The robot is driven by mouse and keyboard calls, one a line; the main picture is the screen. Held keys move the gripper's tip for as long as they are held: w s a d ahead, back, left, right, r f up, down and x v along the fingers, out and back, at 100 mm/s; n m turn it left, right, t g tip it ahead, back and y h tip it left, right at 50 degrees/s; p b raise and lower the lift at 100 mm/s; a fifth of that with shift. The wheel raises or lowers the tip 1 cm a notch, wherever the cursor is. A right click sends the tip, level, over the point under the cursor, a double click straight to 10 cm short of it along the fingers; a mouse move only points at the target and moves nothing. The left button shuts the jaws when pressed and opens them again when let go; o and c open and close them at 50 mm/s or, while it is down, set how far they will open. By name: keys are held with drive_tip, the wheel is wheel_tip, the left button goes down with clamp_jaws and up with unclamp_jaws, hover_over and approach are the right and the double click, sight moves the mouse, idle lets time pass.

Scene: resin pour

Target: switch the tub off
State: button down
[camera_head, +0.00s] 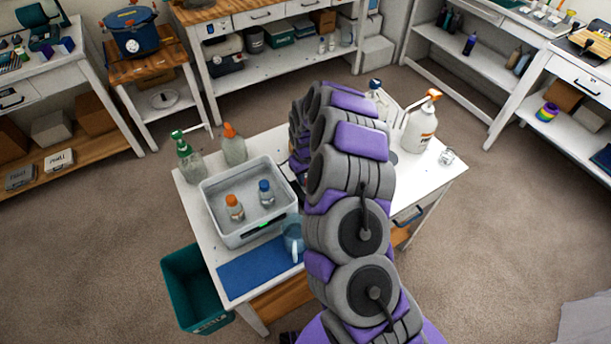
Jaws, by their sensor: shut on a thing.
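The tub (209,212) is a pale grey open box on the left part of the white table. A bottle with an orange cap (235,208) and a bottle with a blue cap (266,194) stand inside it. A dark panel with a small lit green mark (265,224) is on its front wall. My arm rises across the table's middle, bends over and comes down near the tub's right side. My gripper is hidden behind my arm links, so its jaws and anything in them do not show.
A clear blue jug (293,238) stands close to the tub's front right corner, beside a blue mat (250,270). A white pump bottle (419,128) is at the right. A teal bin (192,285) stands on the floor at left.

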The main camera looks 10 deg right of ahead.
drive_tip(key=shift+r, duration=0.1)
drive_tip(key=shift+s+r+t+p, duration=0.1)
drive_tip(key=shift+s+t+p, duration=0.1)
drive_tip(key=shift+t+p, duration=0.45)
drive_tip(key=shift+s+d+t+y+p, duration=0.15)
drive_tip(key=shift+t+y+p, duration=0.35)
drive_tip(key=shift+t+p, duration=0.35)
drive_tip(key=c, duration=0.9)
unclamp_jaws()
